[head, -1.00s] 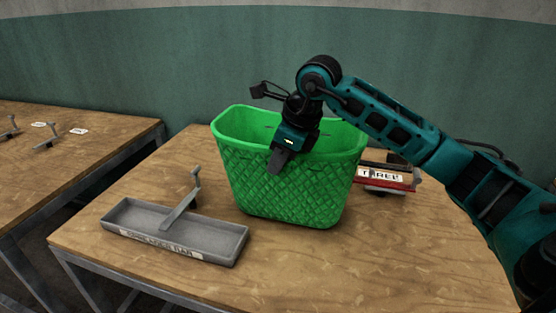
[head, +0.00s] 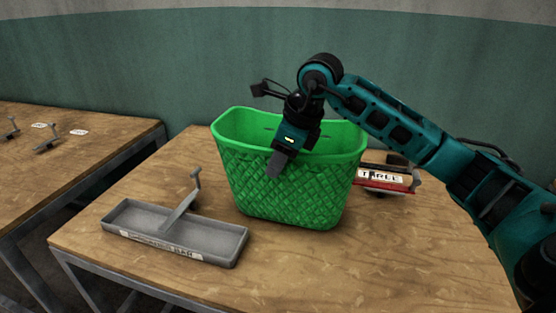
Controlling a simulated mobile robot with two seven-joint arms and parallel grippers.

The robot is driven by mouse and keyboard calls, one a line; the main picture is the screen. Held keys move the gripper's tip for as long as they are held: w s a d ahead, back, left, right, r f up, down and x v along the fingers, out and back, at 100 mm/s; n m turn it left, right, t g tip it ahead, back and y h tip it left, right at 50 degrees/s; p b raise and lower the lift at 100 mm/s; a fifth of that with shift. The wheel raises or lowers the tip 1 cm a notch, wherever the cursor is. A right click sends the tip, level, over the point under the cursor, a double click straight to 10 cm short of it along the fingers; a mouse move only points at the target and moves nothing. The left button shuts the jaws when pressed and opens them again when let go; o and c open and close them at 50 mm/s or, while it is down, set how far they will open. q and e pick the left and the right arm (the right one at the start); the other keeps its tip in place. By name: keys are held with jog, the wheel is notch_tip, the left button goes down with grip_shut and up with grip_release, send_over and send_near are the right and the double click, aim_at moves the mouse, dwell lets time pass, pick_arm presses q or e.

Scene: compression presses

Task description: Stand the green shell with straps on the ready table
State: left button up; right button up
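The green shell (head: 290,190) is an open basket with a quilted pattern. It stands upright on the wooden table (head: 400,260) in the middle of the head view. My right gripper (head: 279,163) is at the shell's near rim, pointing down. One finger shows outside the near wall; the other is hidden, apparently inside the shell. I cannot tell whether the fingers press on the wall. No straps are clearly visible on the shell. My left gripper is not in view.
A grey labelled tray with an upright lever (head: 215,240) sits left of the shell. A red item labelled THREE (head: 385,178) lies behind right, partly hidden. Another table (head: 60,165) with small grey levers is at left. The front of the wooden table is clear.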

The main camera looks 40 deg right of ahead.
jog(key=v, duration=1.1)
jog(key=shift+r+p, duration=0.2)
jog(key=shift+p, duration=0.1)
jog(key=shift+s, duration=0.15)
